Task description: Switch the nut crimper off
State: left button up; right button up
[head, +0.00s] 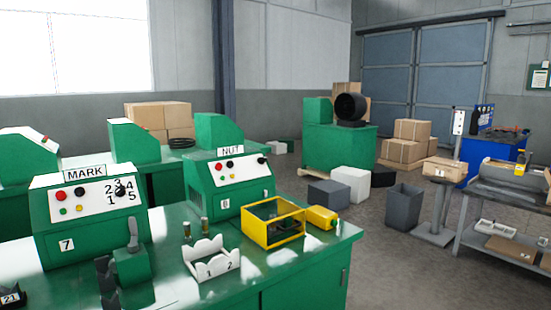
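The nut crimper (205,182) is a green machine with a sloped white panel, standing near the middle of the head view on the green bench. A sign reading NUT (230,152) sits on its top edge. The panel has a red button (218,167), a black button (229,163), smaller yellow and green ones below, and a dark knob (261,160) at the right. I cannot tell from the panel whether it is on. A number plate (226,204), seemingly 8, is on its front. Neither of my grippers is in view.
The MARK machine (65,240) with a numbered dial stands to the left on the bench. A yellow open frame (273,243), a yellow box (320,217) and a white holder (211,262) lie before the nut crimper. Grey floor (375,265) is open to the right.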

aim_at(261, 160)
jog(key=i+l, duration=0.35)
jog(key=l, duration=0.2)
jog(key=i+l+z, duration=0.1)
jog(key=i+l, duration=0.2)
jog(key=l, duration=0.3)
jog(key=i+l, duration=0.35)
jog(key=l, duration=0.2)
jog(key=i+l+z, duration=0.1)
jog(key=i+l, duration=0.3)
jog(key=l, duration=0.15)
